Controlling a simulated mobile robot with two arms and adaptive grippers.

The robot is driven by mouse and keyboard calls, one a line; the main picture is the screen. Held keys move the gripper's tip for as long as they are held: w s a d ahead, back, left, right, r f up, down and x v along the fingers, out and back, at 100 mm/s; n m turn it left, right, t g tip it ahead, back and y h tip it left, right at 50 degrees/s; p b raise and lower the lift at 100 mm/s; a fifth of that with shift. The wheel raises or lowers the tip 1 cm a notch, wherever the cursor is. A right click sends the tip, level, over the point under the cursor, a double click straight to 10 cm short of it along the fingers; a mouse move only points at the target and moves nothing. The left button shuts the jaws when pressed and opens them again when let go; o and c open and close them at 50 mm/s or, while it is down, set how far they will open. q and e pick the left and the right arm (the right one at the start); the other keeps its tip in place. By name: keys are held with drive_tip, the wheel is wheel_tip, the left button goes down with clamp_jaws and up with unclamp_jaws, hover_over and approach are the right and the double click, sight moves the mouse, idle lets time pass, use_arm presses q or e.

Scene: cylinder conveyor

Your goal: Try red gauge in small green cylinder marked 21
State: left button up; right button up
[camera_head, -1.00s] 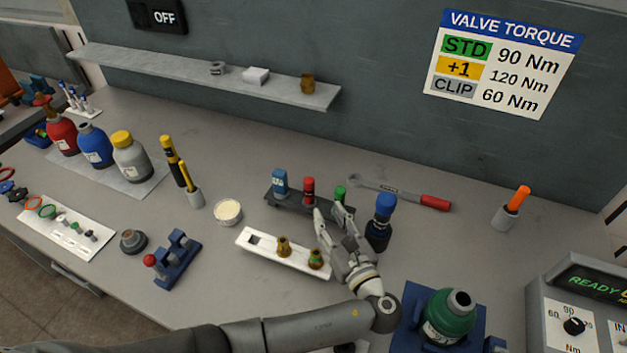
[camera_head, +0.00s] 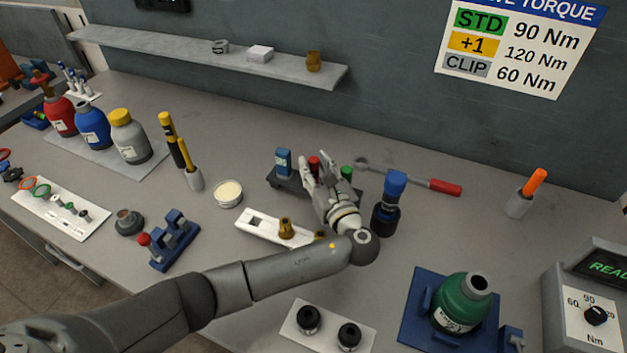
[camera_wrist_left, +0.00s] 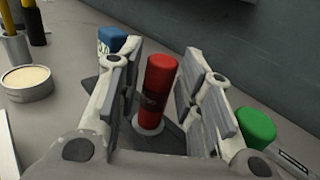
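The red gauge (camera_wrist_left: 157,90) stands upright in a dark rack (camera_head: 288,184) on the bench, between a blue gauge (camera_head: 284,161) and a green one (camera_head: 347,173). My left gripper (camera_head: 318,165) is open, and in the left wrist view its fingers (camera_wrist_left: 160,85) stand on both sides of the red gauge with gaps. In the head view the red gauge's top (camera_head: 314,162) shows behind the fingers. The small green cylinder (camera_head: 462,303) lies tilted in a blue cradle (camera_head: 420,315) at the front right, its open neck up. Its marking is too small to read. My right gripper is not in view.
A white tray (camera_head: 248,228) with brass fittings lies in front of the rack. A blue-capped dark bottle (camera_head: 388,203) stands right of my left gripper. Another white tray (camera_head: 328,330) holds two black parts.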

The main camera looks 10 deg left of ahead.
use_arm(q)
drive_tip(key=shift+r, duration=0.1)
drive_tip(key=shift+c, duration=0.4)
clamp_jaws()
drive_tip(key=shift+r, duration=0.15)
